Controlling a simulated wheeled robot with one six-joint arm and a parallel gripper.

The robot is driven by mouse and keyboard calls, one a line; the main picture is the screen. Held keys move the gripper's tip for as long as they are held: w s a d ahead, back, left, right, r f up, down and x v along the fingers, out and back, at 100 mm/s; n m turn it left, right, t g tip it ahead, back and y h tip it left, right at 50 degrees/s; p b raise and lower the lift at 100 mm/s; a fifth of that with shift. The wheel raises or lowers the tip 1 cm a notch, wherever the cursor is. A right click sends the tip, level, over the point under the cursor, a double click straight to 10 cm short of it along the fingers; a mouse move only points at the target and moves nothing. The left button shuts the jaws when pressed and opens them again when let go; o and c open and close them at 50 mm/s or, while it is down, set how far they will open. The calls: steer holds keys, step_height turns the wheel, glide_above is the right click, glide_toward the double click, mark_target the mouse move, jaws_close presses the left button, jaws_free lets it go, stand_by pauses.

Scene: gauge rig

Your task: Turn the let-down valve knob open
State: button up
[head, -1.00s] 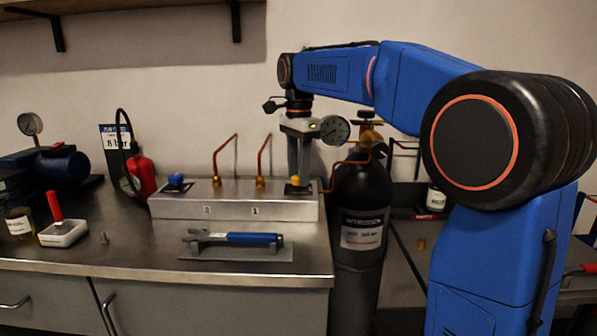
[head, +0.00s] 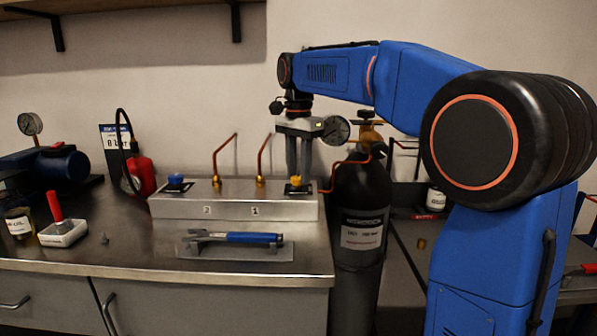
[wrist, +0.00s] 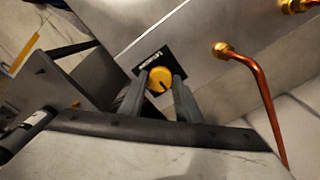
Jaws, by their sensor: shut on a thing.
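A round yellow knob (head: 295,181) with a dark mark on its top sits at the right end of the metal manifold block (head: 235,208). In the wrist view the knob (wrist: 159,77) stands beside a black label plate (wrist: 152,58) whose print is too small to read. My gripper (head: 299,176) points straight down over the knob. Its two fingers are on either side of the knob, shut on it, and also show in the wrist view (wrist: 159,88). The fingers partly hide the knob in the head view.
A blue knob (head: 176,181) is at the block's left end, with two copper pipes (head: 263,160) between. A blue-handled wrench (head: 250,238) lies in front. A black nitrogen cylinder (head: 362,205) stands close to the right, with a gauge (head: 336,130) behind my gripper.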

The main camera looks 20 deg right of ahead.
mark_target(299, 177)
steer(key=o, duration=1)
steer(key=shift+o, duration=0.2)
step_height(299, 177, up, 17)
steer(key=shift+r, duration=0.2)
steer(key=shift+s, duration=0.1)
